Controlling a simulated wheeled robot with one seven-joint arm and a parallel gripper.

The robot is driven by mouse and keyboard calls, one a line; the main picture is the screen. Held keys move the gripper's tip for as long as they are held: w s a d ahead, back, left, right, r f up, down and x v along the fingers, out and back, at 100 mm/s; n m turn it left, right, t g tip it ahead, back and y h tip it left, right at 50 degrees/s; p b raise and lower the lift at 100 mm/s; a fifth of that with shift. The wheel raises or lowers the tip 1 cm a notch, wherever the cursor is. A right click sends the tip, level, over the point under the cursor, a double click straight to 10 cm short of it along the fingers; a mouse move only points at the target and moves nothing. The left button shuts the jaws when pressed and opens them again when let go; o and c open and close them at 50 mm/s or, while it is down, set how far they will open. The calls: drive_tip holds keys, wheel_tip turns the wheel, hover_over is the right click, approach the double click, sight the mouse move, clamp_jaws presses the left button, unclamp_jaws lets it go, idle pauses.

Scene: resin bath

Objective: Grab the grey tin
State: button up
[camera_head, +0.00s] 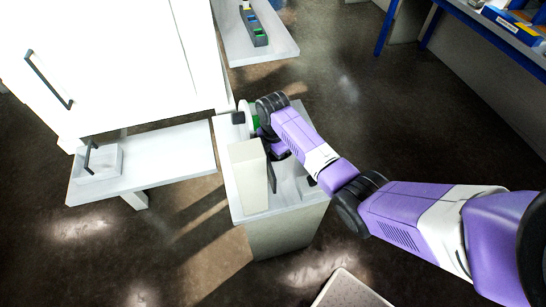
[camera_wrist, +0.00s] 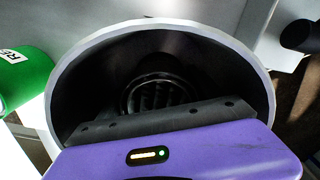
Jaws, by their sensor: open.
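A round open vessel with a pale grey rim (camera_wrist: 262,75) and a dark inside fills the middle of the wrist view; it appears to be the grey tin. A dark ridged round shape shows deep inside it. My gripper (camera_wrist: 165,118) is close over its near side, with the purple body and dark bar covering that part of the rim. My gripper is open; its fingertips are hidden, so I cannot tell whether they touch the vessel. In the head view a pale round edge (camera_head: 245,107) shows beside my wrist, mostly hidden.
A green labelled cylinder (camera_wrist: 24,78) stands close on the left and a black object (camera_wrist: 300,36) on the right. In the head view, a cream block (camera_head: 248,175) stands on the white bench (camera_head: 285,205) beside my arm. A white cabinet (camera_head: 120,60) is to the left.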

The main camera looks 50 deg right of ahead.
drive_tip(key=c, duration=1.1)
drive_tip(key=shift+r, duration=0.1)
